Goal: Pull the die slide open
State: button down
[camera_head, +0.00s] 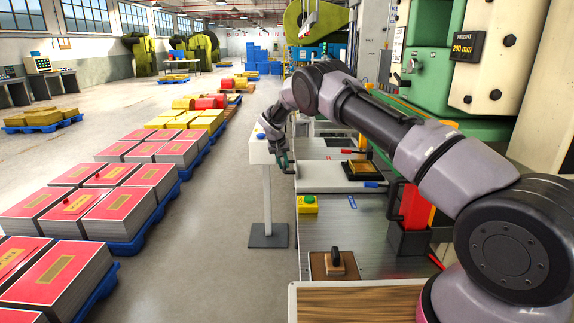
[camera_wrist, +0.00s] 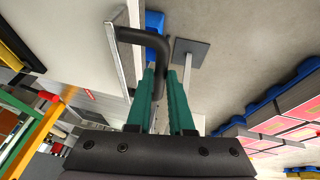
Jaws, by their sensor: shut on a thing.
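The die slide (camera_head: 325,179) is a pale grey plate at the press in the head view, with a yellow-and-black block on it. In the wrist view its flat surface (camera_wrist: 70,35) fills the upper left. A black bent handle (camera_wrist: 130,36) stands out from its metal front edge. My gripper (camera_wrist: 161,75) has two green fingers, one on each side of the handle's bar, and is shut on it. In the head view my gripper (camera_head: 284,163) is at the left edge of the slide; the arm and fingers hide most of the handle there.
A pedestal with a pale box (camera_head: 260,150) stands close left of my gripper. A yellow box with a green button (camera_head: 307,204) is on the bench nearer me. The green press (camera_head: 450,85) is to the right. The aisle floor (camera_head: 215,230) is clear; pallets of tinplate stacks line its left.

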jog(key=c, duration=0.8)
grip_release()
jog(key=shift+d, duration=0.1)
jog(key=v, duration=1)
jog(key=shift+r, duration=0.3)
jog(key=shift+s, duration=0.1)
